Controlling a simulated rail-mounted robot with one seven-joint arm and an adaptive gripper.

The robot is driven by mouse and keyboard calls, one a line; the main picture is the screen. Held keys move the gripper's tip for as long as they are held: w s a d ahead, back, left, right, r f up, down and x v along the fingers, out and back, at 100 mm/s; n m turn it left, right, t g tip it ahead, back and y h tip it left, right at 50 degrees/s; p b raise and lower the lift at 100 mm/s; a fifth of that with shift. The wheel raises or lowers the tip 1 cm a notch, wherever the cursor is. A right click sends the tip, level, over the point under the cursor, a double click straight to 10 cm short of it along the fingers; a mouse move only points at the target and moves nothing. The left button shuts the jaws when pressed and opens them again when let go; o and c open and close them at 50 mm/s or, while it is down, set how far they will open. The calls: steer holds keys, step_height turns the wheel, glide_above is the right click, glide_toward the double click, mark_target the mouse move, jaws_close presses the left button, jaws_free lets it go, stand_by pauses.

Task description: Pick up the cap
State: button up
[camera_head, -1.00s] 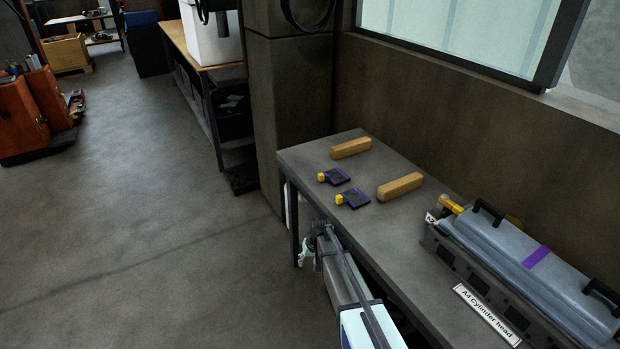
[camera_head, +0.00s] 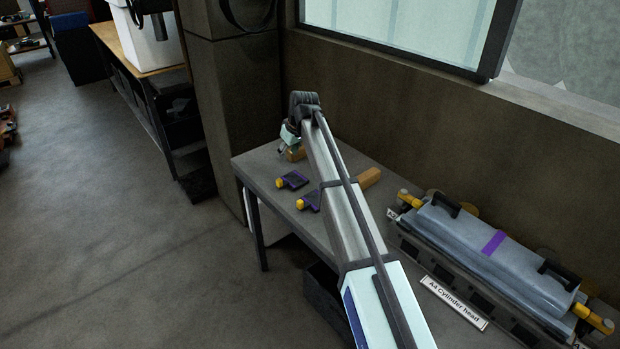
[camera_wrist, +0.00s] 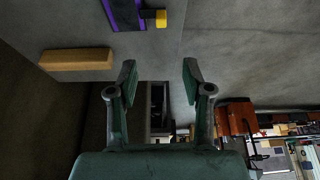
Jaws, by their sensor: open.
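Nothing in view is clearly labelled as the cap. Two small dark pieces with purple edges and yellow ends lie on the grey bench (camera_head: 262,163): a farther one (camera_head: 293,180) and a nearer one (camera_head: 311,201). One of these shows at the top of the wrist view (camera_wrist: 127,14), with its yellow end (camera_wrist: 161,18) to the right. My gripper (camera_wrist: 159,78) is open and empty, with both fingers spread. In the head view it is above the far end of the bench, by a wooden block (camera_head: 295,155) that it partly hides.
A second wooden block (camera_head: 370,178) is partly behind my arm. A long grey cover with a purple band (camera_head: 462,236) and black handles sits on the bench at right, by a sign reading "A4 Cylinder head" (camera_head: 453,303). A wall and window stand behind the bench. Open floor is at left.

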steer(key=p, duration=0.3)
glide_above(279, 179)
steer(key=s+d, duration=0.1)
steer(key=s, duration=0.1)
step_height(279, 179, down, 10)
steer(key=shift+d+p+x, duration=0.15)
steer(key=shift+p+x, duration=0.6)
steer(key=shift+x, duration=0.8)
steer(key=shift+d+p+x, duration=0.15)
steer(key=shift+p+x, duration=0.55)
steer(key=shift+x, duration=0.8)
jaws_close()
